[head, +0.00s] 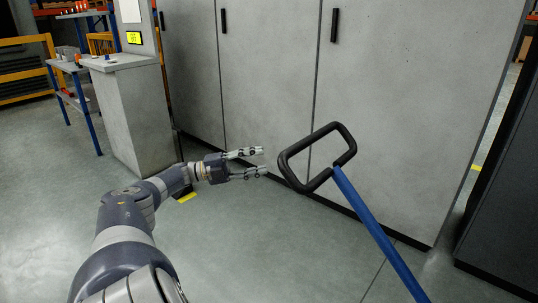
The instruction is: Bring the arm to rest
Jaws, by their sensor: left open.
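My left arm reaches in from the bottom left of the head view. Its gripper (265,161) is open and empty, with its two fingers apart and pointing right. A black loop handle (318,157) on a blue bar (375,232) stands just right of the fingertips. In the picture a small gap shows between the fingertips and the handle, so they look apart. The lower end of the bar is out of view. My right gripper is not in view.
Tall grey cabinets (270,75) with black handles stand behind the gripper. A grey pedestal (135,110) and a blue-legged table (70,75) are at the left. A dark cabinet (510,190) bounds the right. Grey floor (260,260) is clear in the lower middle.

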